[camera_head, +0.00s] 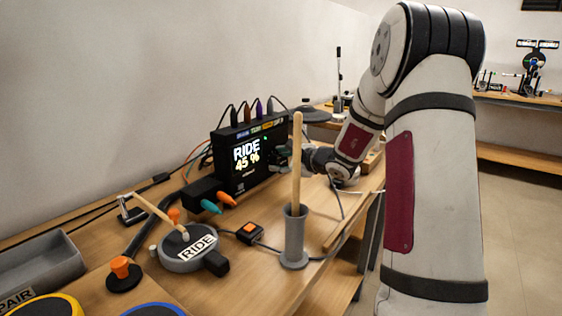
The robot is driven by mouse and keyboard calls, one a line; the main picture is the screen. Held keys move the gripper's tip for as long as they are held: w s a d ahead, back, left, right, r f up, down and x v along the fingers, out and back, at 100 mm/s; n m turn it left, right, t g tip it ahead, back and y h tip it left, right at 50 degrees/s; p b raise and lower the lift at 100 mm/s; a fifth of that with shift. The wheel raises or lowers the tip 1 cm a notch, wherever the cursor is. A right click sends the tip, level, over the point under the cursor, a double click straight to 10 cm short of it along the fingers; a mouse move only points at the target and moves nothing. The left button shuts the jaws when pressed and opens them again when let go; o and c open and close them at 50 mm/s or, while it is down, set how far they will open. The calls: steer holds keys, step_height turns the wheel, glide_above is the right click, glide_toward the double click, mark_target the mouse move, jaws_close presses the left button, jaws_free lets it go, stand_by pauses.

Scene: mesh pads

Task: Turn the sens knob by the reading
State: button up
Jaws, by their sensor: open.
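A black box (232,184) stands upright on the bench. Its screen (246,154) reads "RIDE 45 %", with smaller text below that I cannot read. My gripper (282,157) is at the right side of the box's front face, its fingers open and pointing at it. I cannot make out the sens knob; my gripper covers that part of the face. I cannot tell whether the fingers touch anything.
A round RIDE pad (184,257) with a drumstick over it lies in front. A grey holder (294,243) with an upright stick stands near my forearm. Cables rise from the box top. A grey tray (38,270) lies left. A small black switch box (249,233) sits mid-bench.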

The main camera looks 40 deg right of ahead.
jaws_close()
steer(key=shift+r+p, duration=0.1)
steer(key=shift+p, duration=0.55)
